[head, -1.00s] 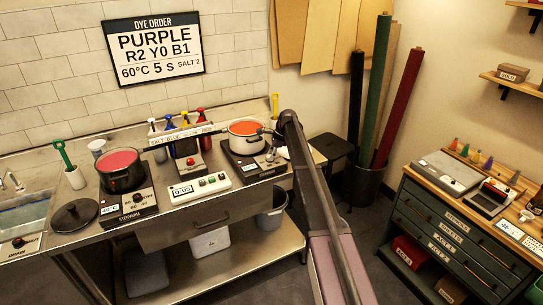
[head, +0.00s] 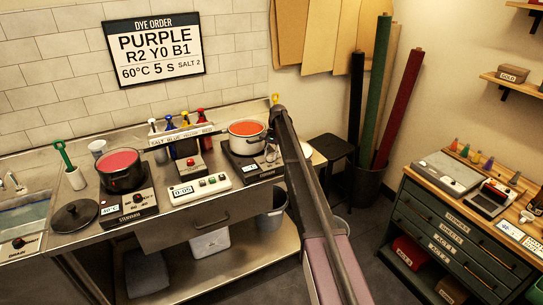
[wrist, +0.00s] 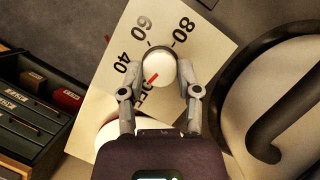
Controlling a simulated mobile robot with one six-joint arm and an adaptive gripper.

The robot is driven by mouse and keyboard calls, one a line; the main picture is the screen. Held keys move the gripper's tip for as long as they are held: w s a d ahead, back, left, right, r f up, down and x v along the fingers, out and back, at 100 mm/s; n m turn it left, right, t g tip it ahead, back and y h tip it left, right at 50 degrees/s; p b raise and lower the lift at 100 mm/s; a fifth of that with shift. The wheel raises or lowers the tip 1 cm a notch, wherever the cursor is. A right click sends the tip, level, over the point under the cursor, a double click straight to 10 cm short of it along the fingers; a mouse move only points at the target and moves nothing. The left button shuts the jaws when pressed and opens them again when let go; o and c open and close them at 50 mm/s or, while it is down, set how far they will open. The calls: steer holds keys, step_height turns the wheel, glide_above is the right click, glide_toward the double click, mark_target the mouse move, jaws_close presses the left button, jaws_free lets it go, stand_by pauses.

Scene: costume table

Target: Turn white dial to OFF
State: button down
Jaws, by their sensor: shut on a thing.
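In the wrist view a round white dial (wrist: 152,66) with a red pointer line sits on a pale panel (wrist: 195,25) printed with 40, 60, 80 and a partly hidden OFF. The red line lies on the dial's lower part, slanting down-left towards the space between 40 and OFF. My gripper (wrist: 156,82) has one finger on each side of the dial and is shut on it. In the head view my arm reaches to the right hot plate (head: 236,163); the gripper and dial are too small and covered to make out there.
A pot of orange liquid (head: 246,131) stands on the right hot plate, close to my arm. A pot of red liquid (head: 121,168) stands on the left one. A timer box (head: 200,188) lies between them. A dark curved handle (wrist: 270,110) is right of my gripper in the wrist view.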

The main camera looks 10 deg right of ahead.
steer(key=shift+w+n+h, duration=0.15)
steer(key=shift+n+h, duration=0.15)
steer(key=shift+n, duration=0.6)
steer(key=shift+c, duration=1.5)
jaws_free()
steer(key=shift+f, duration=0.1)
steer(key=shift+r, duration=0.2)
